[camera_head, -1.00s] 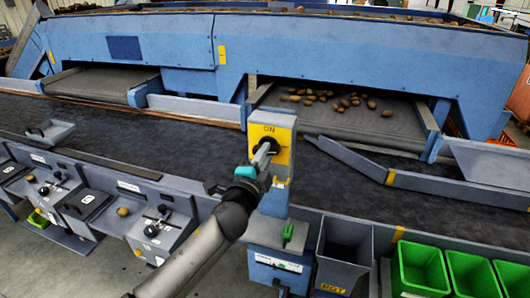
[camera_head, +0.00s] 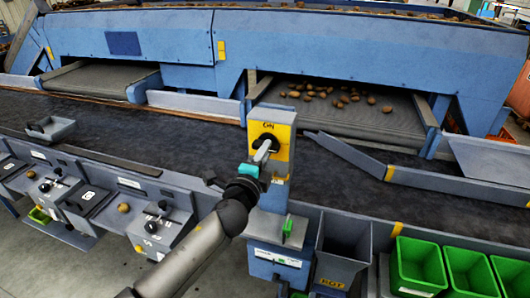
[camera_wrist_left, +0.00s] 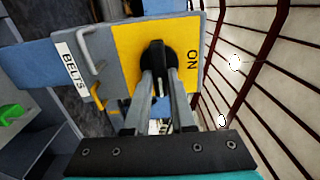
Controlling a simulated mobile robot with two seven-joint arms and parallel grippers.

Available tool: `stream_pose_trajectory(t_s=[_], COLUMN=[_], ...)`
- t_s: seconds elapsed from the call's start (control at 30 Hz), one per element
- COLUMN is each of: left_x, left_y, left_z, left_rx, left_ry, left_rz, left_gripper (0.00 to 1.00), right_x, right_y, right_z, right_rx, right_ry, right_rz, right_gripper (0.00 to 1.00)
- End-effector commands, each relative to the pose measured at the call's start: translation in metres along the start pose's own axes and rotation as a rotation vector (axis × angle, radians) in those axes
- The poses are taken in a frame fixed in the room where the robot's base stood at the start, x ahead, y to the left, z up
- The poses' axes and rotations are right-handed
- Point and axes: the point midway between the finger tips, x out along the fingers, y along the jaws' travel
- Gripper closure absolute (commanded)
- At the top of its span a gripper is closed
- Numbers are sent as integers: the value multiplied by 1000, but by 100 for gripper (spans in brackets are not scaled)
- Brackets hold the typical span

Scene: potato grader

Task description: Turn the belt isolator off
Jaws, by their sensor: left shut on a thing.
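The belt isolator is a black rotary knob (camera_wrist_left: 157,62) on a yellow plate (camera_wrist_left: 128,45) marked ON, with a BELTS label (camera_wrist_left: 71,68) beside it in the left wrist view. In the head view the yellow plate (camera_head: 283,133) sits at the top of a blue post. My left gripper (camera_head: 263,155) reaches it from the front. In the left wrist view its two fingers (camera_wrist_left: 160,88) are closed on the knob's grip, one on each side. The fingers partly hide the grip. My right gripper is not in view.
A dark belt (camera_head: 190,128) runs behind the post. A green-handled part (camera_head: 287,228) sits lower on the post. A grey bin (camera_head: 342,250) and several green crates (camera_head: 420,265) stand to the right. Control boxes (camera_head: 160,228) line the left front.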

Motion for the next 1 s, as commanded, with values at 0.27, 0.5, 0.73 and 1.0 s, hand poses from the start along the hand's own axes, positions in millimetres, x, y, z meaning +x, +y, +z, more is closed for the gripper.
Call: stream_pose_trajectory(t_s=[0.27,0.5,0.73,1.0], left_x=[0,0,-12,-51], left_y=[0,0,0,1], left_z=[0,0,1,0], left_rx=[3,1,2,1], left_ry=[0,0,-1,1], left_rz=[0,0,0,2], left_gripper=[49,48,48,48], right_x=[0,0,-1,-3], right_y=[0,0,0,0], right_z=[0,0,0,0], right_rx=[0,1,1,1], right_ry=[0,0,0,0], right_rz=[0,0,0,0], right_gripper=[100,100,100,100])
